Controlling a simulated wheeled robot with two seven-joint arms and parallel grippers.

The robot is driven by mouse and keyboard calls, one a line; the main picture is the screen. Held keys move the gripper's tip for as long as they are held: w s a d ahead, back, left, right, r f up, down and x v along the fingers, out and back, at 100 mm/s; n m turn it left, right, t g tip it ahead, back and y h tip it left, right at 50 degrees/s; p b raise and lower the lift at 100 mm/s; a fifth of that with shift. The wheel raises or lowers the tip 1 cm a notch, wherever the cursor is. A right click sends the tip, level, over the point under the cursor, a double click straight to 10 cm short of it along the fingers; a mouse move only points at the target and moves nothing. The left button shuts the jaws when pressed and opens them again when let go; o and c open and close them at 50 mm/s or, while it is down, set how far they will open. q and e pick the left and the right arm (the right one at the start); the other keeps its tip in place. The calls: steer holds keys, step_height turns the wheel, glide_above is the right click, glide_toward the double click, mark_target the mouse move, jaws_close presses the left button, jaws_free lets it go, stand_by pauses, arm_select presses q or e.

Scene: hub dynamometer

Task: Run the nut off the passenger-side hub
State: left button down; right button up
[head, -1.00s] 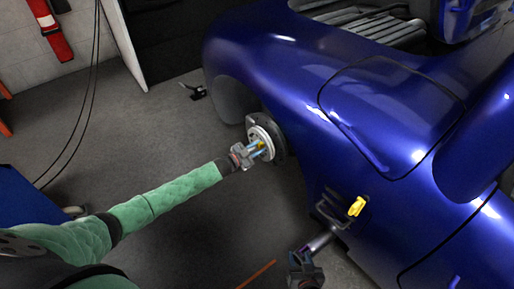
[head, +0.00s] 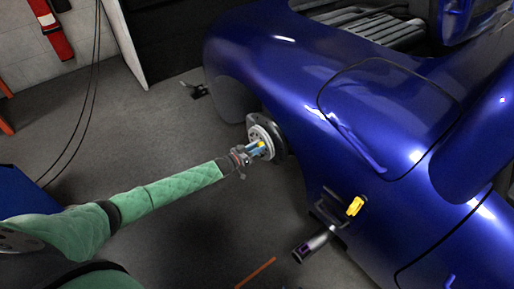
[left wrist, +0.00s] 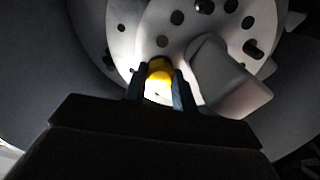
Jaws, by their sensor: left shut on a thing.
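The hub (head: 262,132), a pale disc with studs and holes, sits in the front wheel opening of the blue car. It fills the top of the left wrist view (left wrist: 215,45). My left gripper (head: 259,147) reaches straight at the hub's face. The nut also shows as a small yellow spot in the head view (head: 262,144). I cannot tell how far the nut sits along its thread. My right gripper is not in view.
The blue car body (head: 300,75) fills the right side. A yellow piece (head: 355,206) and a grey cylindrical tool (head: 312,245) are on a bracket low on its side. An orange strip (head: 256,272) lies on the floor.

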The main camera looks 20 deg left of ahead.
arm_select(q)
steer(key=c, duration=1.3)
jaws_free()
